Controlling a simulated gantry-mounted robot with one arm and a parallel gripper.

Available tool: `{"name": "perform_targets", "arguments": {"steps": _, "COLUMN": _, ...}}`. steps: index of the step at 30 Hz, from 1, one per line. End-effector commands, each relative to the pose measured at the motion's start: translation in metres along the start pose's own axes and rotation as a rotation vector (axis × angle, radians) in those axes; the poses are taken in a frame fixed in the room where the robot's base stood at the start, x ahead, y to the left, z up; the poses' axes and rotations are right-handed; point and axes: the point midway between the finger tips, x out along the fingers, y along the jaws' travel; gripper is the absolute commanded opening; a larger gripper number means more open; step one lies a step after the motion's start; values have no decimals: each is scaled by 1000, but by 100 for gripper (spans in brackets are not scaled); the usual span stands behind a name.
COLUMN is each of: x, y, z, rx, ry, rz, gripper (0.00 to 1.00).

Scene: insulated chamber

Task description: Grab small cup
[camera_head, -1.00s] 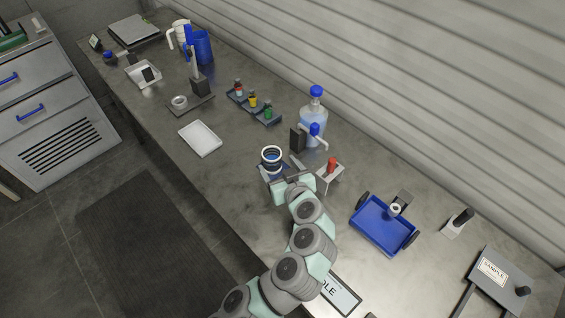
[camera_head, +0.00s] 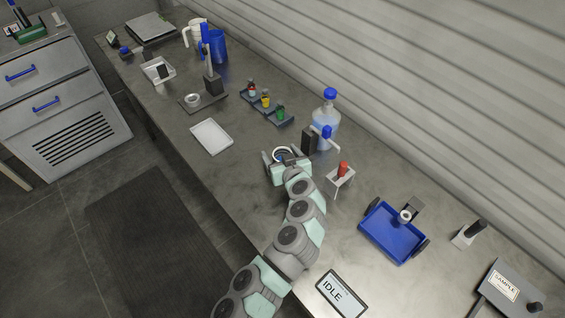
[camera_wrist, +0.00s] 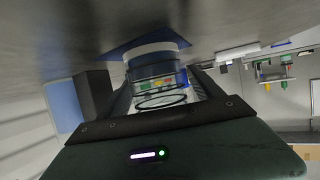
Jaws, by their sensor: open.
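A small cup (camera_head: 281,152) with a white rim and a dark blue inside stands on the bench, mostly hidden in the head view by my gripper (camera_head: 285,158). In the wrist view, where the bench is at the top, the cup (camera_wrist: 155,72) looks clear with a white band. It stands on a blue mat (camera_wrist: 118,50). My gripper (camera_wrist: 165,88) is open, with its fingers to either side of the cup. I cannot tell whether either finger touches it.
A blue-capped bottle (camera_head: 325,122) and a dark post with a blue-topped tap (camera_head: 310,139) stand close on the right. A white stand with a red piece (camera_head: 341,177) is nearby. A white tray (camera_head: 211,137) lies left, a blue tray (camera_head: 391,236) right.

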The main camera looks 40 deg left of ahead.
Motion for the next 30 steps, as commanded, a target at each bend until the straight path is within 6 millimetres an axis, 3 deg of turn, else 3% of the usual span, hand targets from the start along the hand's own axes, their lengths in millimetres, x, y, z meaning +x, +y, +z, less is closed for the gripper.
{"name": "perform_targets", "arguments": {"steps": 8, "x": 3, "y": 1, "z": 0, "rx": 0, "ry": 1, "rz": 2, "gripper": 75}}
{"name": "perform_targets", "arguments": {"steps": 30, "x": 3, "y": 0, "z": 0, "rx": 0, "ry": 0, "rz": 1, "gripper": 14}}
